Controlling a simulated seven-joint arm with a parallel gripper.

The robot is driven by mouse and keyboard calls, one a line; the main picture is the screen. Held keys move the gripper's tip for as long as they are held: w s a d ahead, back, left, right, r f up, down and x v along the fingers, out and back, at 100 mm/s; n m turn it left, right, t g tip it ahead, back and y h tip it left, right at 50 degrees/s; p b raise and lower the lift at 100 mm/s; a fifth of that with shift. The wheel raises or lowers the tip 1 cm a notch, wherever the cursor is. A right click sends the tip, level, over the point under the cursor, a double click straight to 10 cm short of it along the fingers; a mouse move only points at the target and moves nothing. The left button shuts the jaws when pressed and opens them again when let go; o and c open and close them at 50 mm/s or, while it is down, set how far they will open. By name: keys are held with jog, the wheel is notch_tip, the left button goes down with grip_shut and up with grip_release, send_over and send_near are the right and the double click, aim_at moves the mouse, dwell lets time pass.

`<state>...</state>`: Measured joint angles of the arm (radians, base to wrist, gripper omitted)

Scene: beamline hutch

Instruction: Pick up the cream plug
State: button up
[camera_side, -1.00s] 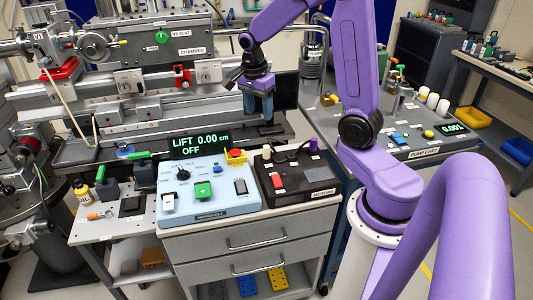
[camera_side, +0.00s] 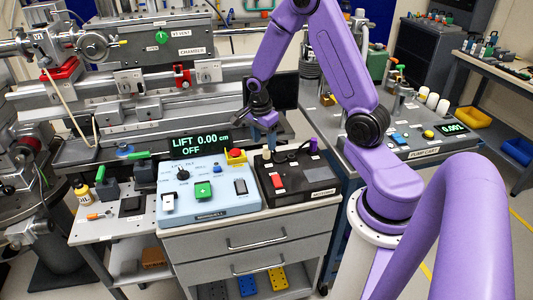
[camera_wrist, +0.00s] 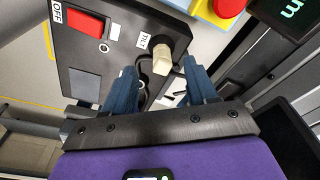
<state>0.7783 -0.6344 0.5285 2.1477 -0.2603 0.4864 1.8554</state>
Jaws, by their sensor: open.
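The cream plug (camera_wrist: 163,58) stands up from the black box (camera_wrist: 105,25) beside the TILT label in the wrist view. In the side view the cream plug (camera_side: 267,156) is small and sits near the back left of the black box (camera_side: 318,187), just below my fingers. My gripper (camera_side: 263,143) is open, pointing down over that corner. In the wrist view my blue fingers (camera_wrist: 158,68) stand apart on the left and right, with the plug between and beyond their tips. I cannot tell whether the fingers reach down beside it.
A red OFF switch (camera_wrist: 85,22) is on the black box. A red emergency button (camera_side: 235,153) on yellow stands close to the left, on the pale blue panel (camera_side: 226,207). A purple plug (camera_side: 313,144) and a dark cable (camera_side: 290,153) are at the box's back.

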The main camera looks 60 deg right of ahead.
aim_at(266, 146)
jog(key=f, duration=0.2)
jog(key=d+f, duration=0.1)
jog(key=f, duration=0.1)
jog(key=shift+d, duration=0.2)
jog(key=shift+f, duration=0.6)
grip_shut()
